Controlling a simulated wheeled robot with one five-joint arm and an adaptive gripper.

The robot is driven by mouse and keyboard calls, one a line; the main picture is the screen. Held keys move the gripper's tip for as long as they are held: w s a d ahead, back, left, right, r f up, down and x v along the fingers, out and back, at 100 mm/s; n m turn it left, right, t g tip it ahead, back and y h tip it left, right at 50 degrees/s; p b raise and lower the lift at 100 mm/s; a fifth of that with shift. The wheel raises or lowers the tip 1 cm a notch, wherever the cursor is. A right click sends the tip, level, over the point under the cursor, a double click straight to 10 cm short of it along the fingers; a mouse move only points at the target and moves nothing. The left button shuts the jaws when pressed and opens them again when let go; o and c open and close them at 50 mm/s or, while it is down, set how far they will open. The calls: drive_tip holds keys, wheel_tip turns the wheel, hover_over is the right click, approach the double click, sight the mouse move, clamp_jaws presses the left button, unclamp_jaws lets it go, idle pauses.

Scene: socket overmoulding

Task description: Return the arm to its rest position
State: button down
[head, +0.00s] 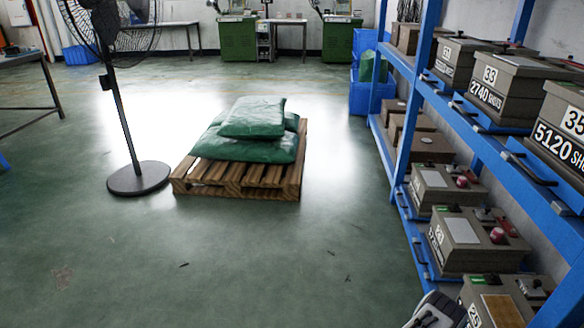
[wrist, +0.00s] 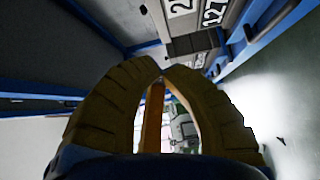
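My gripper (wrist: 162,75) fills the lower middle of the wrist view. Its two tan, ribbed fingers curve in from both sides, and their tips come together. Nothing is clearly held at the tips; through the gap between the fingers I see a blurred background and an orange-brown strip along the left finger's inner side. The gripper does not clearly show in the head view. A grey and black part at the bottom right edge there may belong to my arm, but I cannot tell.
A blue shelf (head: 405,100) with grey numbered boxes (head: 503,83) runs along the right. A pallet (head: 240,180) with green sacks (head: 252,118) and a standing fan (head: 138,178) are ahead. Green machines (head: 238,38) stand at the back. The near floor is clear.

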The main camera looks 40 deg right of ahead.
drive_tip(key=w+d+r+t+y+p, duration=0.25)
drive_tip(key=w+r+p, duration=0.25)
drive_tip(key=w+r, duration=0.65)
drive_tip(key=w+d+r+t+y+p, duration=0.2)
drive_tip(key=w+r+t+p, duration=0.25)
drive_tip(key=w+r, duration=0.65)
drive_tip(key=w+a+r+t+y+p, duration=0.1)
drive_tip(key=w+a+r+y+p, duration=0.1)
drive_tip(key=w+a+r+p, duration=0.4)
drive_tip(key=w+a+r+t+y+p, duration=0.1)
drive_tip(key=w+a+r+y+p, duration=0.15)
drive_tip(key=w+a+r, duration=0.65)
drive_tip(key=w+a+r+g+y+p, duration=0.1)
drive_tip(key=w+a+r+y+p, duration=0.3)
drive_tip(key=a+r, duration=0.75)
drive_tip(key=s+a+r+y+p, duration=0.15)
drive_tip(key=a+r+p, duration=0.35)
drive_tip(key=a+r, duration=0.65)
drive_tip(key=s+a+r+g+y+p, duration=0.1)
drive_tip(key=s+a+r+p, duration=0.3)
drive_tip(key=s+a, duration=0.4)
drive_tip(key=s+a+r+g+y+p, duration=0.2)
drive_tip(key=s+a+r+p, duration=0.2)
drive_tip(key=s+a, duration=0.5)
wheel_tip(320, 180, up, 2)
drive_tip(key=shift+s+a+r+n+p, duration=0.3)
drive_tip(key=shift+s+n+p, duration=0.1)
drive_tip(key=shift+s, duration=0.1)
